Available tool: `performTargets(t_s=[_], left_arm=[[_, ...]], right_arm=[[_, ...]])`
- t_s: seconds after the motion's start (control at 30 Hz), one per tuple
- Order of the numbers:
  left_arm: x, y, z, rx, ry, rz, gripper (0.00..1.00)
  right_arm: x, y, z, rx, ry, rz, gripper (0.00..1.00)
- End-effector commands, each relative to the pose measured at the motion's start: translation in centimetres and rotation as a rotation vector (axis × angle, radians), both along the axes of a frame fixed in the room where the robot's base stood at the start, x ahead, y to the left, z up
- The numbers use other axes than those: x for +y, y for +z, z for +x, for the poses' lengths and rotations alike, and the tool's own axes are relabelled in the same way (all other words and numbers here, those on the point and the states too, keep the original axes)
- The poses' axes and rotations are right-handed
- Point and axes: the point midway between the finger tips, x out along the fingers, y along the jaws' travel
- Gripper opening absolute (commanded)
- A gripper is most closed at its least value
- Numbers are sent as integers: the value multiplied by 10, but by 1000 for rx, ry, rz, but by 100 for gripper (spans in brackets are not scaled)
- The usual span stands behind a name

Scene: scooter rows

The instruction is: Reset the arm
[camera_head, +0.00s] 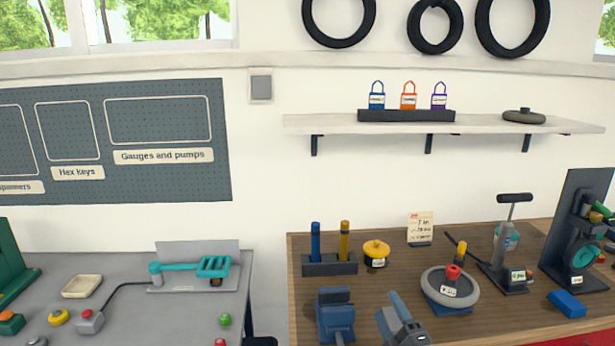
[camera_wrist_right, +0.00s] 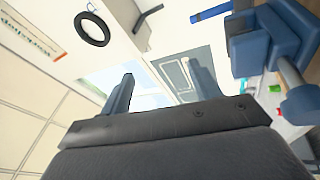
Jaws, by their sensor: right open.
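My right gripper (camera_head: 398,316) shows at the bottom middle of the head view, above the front of the wooden bench. In the right wrist view its two blue fingers (camera_wrist_right: 160,70) stand apart with nothing between them, so it is open and empty. A blue vise (camera_head: 335,313) stands just left of it on the bench. The vise also shows close by at the upper right of the wrist view (camera_wrist_right: 268,42). My left gripper is not clearly visible in either view.
The wooden bench (camera_head: 385,282) holds a grey tyre (camera_head: 470,293), a yellow pot (camera_head: 376,250), a pump (camera_head: 507,245) and a blue block (camera_head: 566,303). A grey bench (camera_head: 130,320) stands left. A shelf (camera_head: 480,124) with several padlocks is above.

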Motion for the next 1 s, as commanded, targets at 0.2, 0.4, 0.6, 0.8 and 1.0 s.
performTargets(t_s=[0.2, 0.4, 0.6, 0.8, 1.0], left_arm=[[0, 0, 0, 0, 0, 0, 0], [0, 0, 0, 0, 0, 0, 0], [0, 0, 0, 0, 0, 0, 0], [0, 0, 0, 0, 0, 0, 0], [-1, 0, 0, 0, 1, -1, 0]], right_arm=[[-38, -80, -40, 389, -216, 353, 62], [-55, -161, -106, 767, -413, 627, 62], [-53, -217, -182, 1085, -577, 814, 62], [-46, -242, -234, 1279, -674, 904, 62], [-39, -255, -275, 1421, -745, 958, 62]])
